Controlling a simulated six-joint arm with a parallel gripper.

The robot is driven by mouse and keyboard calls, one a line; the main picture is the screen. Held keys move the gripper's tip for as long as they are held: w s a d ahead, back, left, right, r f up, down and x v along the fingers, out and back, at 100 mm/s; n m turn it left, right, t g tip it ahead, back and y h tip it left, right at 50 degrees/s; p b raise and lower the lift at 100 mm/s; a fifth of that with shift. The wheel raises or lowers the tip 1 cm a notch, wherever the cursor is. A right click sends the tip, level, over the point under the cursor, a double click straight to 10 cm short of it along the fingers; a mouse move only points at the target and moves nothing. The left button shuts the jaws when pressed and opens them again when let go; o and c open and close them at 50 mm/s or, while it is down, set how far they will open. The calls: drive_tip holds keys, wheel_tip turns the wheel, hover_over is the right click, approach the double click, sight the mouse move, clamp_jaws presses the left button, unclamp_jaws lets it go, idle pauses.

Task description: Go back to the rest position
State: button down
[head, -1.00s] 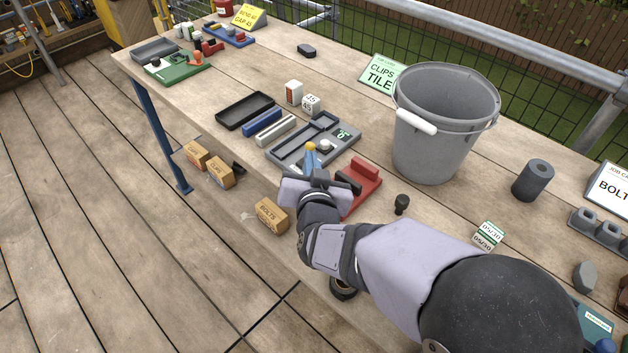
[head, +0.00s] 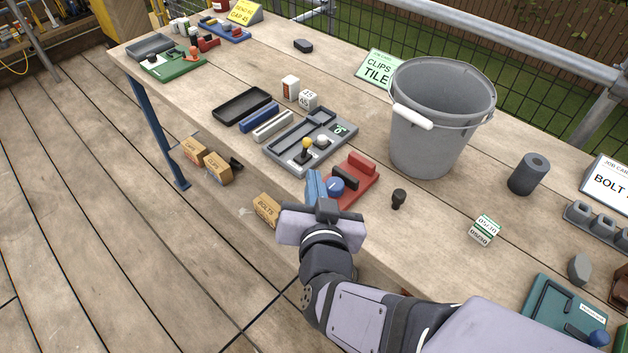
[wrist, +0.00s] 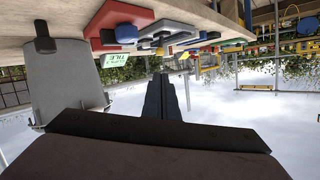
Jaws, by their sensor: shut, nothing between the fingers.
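My gripper (head: 316,188) is shut and empty in the head view. Its blue-grey fingers stand just in front of the workbench's near edge, beside the red fixture (head: 352,181) with a blue knob. In the wrist view the gripper's dark fingers (wrist: 164,98) lie together, and the picture is upside down. The grey tray (head: 292,158) with a yellow-topped lever and a white knob lies beyond the fingers, apart from them.
A grey bucket (head: 428,135) stands behind the red fixture; it also shows in the wrist view (wrist: 66,84). Cardboard boxes (head: 266,209) sit below the bench edge.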

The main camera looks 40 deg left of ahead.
idle(0.3)
drive_tip(key=w+d+f+m+g+h+p, duration=0.15)
drive_tip(key=w+d+h+p, duration=0.35)
drive_tip(key=d, duration=0.6)
drive_tip(key=w+d+f+m+g+h+p, duration=0.1)
drive_tip(key=w+d+g+p, duration=0.4)
drive_tip(key=d, duration=0.6)
drive_tip(key=s+d+m+g+h+p, duration=0.1)
drive_tip(key=s+d, duration=0.3)
drive_tip(key=d, duration=0.7)
drive_tip(key=s+d+m+g+h+p, duration=0.2)
drive_tip(key=s+d, duration=0.3)
drive_tip(key=d, duration=0.7)
drive_tip(key=shift+r+h+p, duration=0.3)
drive_tip(key=shift+r+h, duration=0.05)
drive_tip(key=shift+h, duration=0.55)
drive_tip(key=c, duration=2.4)
unclamp_jaws()
drive_tip(key=shift+a+m+g, duration=0.1)
drive_tip(key=shift+m+g, duration=0.15)
drive_tip(key=shift+c, duration=0.2)
